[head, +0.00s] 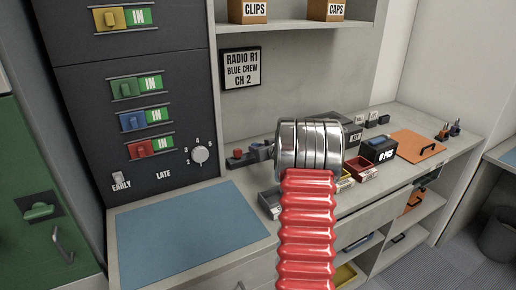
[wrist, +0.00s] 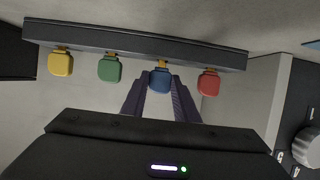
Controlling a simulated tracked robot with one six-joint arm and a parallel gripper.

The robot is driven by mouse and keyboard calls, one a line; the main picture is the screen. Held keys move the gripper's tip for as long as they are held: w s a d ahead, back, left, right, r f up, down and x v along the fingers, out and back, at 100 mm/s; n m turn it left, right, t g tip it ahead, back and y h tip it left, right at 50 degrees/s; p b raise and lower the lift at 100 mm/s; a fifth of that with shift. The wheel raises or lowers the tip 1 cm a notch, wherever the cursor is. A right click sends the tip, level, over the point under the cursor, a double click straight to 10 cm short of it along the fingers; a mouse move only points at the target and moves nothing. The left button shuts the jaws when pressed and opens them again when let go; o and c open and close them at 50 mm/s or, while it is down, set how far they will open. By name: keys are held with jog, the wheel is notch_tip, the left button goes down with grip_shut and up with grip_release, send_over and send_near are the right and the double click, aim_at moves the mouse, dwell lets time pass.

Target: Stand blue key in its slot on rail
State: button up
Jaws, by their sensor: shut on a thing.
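In the wrist view the blue key (wrist: 160,81) is between the fingertips of my gripper (wrist: 161,89), which is shut on it. Its orange stem points at the dark rail (wrist: 135,43) and meets the rail's edge in the picture; I cannot tell how deep it sits. The blue key lies in line between the green key (wrist: 109,69) and the red key (wrist: 209,83). The yellow key (wrist: 60,63) is at the far left of the rail. In the head view my arm hides the gripper and the blue key.
In the head view a blue mat (head: 190,236) lies on the bench at the left. A dark panel (head: 75,75) with coloured slides and a knob stands behind it.

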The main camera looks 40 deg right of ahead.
jog(key=shift+f, duration=0.25)
jog(key=o, duration=1.2)
jog(key=shift+s, duration=0.1)
jog(key=v, duration=1.3)
jog(key=shift+s, duration=0.3)
jog(key=shift+w+a+r, duration=0.1)
jog(key=shift+a+r, duration=0.05)
